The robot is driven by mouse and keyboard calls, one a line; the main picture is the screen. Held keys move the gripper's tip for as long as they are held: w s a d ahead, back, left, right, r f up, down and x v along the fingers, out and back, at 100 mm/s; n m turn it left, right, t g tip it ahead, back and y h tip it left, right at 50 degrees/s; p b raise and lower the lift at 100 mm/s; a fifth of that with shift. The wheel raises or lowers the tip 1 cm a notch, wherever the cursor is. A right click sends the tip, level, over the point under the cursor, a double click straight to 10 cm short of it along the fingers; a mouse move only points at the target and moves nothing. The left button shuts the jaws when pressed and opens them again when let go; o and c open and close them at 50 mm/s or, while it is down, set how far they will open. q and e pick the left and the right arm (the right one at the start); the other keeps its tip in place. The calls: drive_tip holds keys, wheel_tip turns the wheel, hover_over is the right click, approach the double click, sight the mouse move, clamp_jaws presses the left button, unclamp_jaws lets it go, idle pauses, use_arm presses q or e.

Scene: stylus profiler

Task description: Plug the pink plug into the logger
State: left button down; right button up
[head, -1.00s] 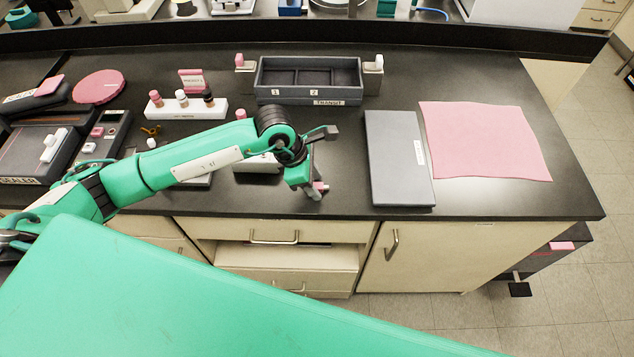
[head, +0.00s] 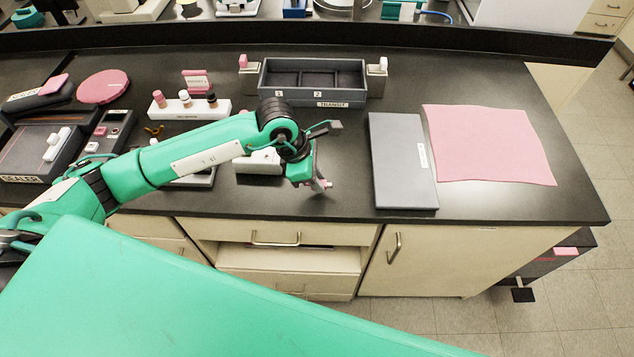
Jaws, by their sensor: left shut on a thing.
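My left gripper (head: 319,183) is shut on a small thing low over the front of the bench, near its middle. Only a bit of pink and a pale tip show at the fingers; it looks like the pink plug, but the fingers hide most of it. A dark grey device (head: 116,118) with a small screen and pink and white parts stands at the left, far from this gripper. It may be the logger; I cannot read a label on it. My right gripper is not in view.
A grey tray with compartments (head: 340,98) stands at the back. A flat grey case (head: 388,165) and a pink cloth (head: 485,145) lie to the right. A white rack with several bottles (head: 215,109) and a white box (head: 258,164) are near my left arm. Bench between gripper and case is clear.

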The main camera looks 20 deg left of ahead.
use_arm(q)
wheel_tip(320, 180, up, 18)
drive_tip(key=b, duration=0.3)
drive_tip(key=shift+b, duration=0.35)
drive_tip(key=c, duration=1.9)
unclamp_jaws()
clamp_jaws()
